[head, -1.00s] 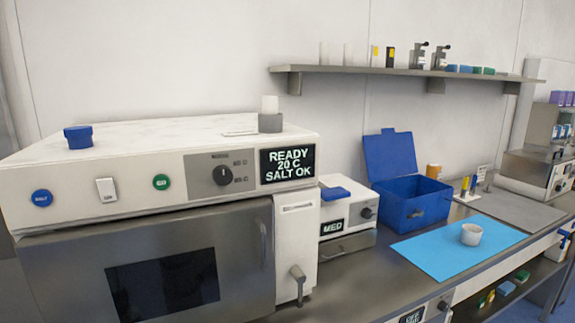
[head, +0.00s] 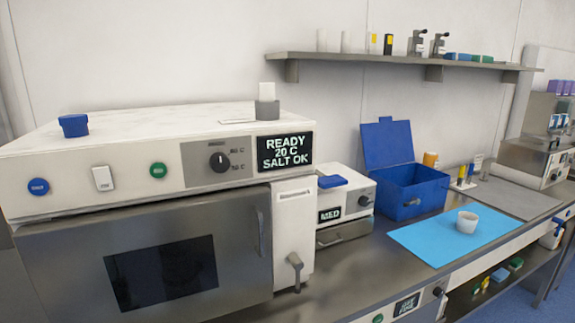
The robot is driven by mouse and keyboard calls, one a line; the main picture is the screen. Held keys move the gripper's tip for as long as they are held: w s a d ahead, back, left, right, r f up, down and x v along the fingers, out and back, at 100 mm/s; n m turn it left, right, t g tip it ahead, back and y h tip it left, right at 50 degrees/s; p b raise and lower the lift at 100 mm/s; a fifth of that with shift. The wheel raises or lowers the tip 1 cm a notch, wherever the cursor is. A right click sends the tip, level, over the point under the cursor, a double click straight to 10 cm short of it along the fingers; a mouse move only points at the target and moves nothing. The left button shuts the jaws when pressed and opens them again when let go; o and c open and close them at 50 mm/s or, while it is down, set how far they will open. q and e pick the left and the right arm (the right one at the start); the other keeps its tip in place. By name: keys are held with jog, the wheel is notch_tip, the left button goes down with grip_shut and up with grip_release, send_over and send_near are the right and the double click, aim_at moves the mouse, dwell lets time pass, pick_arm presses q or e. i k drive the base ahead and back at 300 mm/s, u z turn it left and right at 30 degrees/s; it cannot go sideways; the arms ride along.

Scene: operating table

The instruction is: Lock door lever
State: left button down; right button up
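The door lever (head: 296,271) is a small grey handle on the white panel (head: 293,225) at the right of the large machine's front. Its arm hangs downward. The grey metal door (head: 65,270) with a dark window appears shut, with a vertical handle (head: 260,232) near its right edge. The display (head: 285,151) above reads "READY 20 C SALT OK". Neither of my grippers is in the head view.
A small white unit marked MED (head: 345,205) stands right of the machine. An open blue box (head: 412,192) and a white cup (head: 467,222) on a blue mat (head: 425,240) are further right. The counter (head: 345,285) before the MED unit is clear.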

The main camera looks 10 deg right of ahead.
aim_at(295, 261)
jog(key=z, duration=0.5)
jog(key=k, duration=0.6)
jog(key=z, duration=0.5)
jog(key=i, duration=1.2)
jog(key=u, duration=0.85)
